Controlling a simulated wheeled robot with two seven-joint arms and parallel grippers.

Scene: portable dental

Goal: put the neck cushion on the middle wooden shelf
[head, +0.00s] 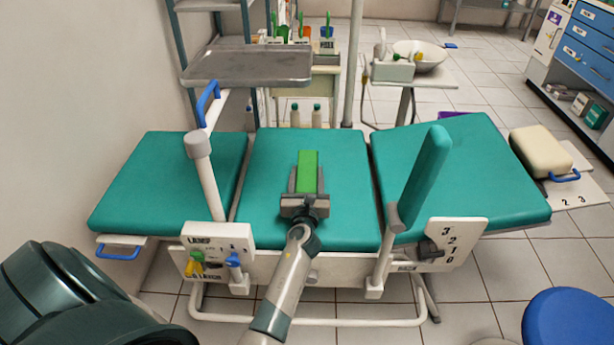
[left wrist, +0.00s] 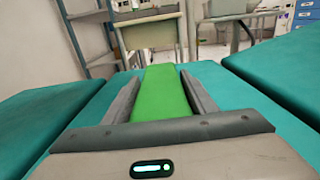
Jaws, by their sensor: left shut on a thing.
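My left gripper (head: 306,192) is above the middle teal pad of the dental chair (head: 345,195). It is shut on a bright green bar (head: 308,160), which sticks out beyond the fingertips. In the left wrist view the bar (left wrist: 160,92) lies between the two grey fingers. This bar may be the neck cushion; its shape alone does not settle it. A beige padded cushion (head: 541,151) rests at the chair's right end. A rack with teal posts (head: 180,55) stands at the back left; I cannot tell which shelf is the middle wooden one. My right gripper is not in view.
A grey tray (head: 248,66) with a blue handle overhangs the chair's far side, before the rack. An upright teal armrest (head: 427,175) stands on the right. A white basin (head: 425,52) is behind. A blue stool (head: 570,320) is front right. Tiled floor is open at the right.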

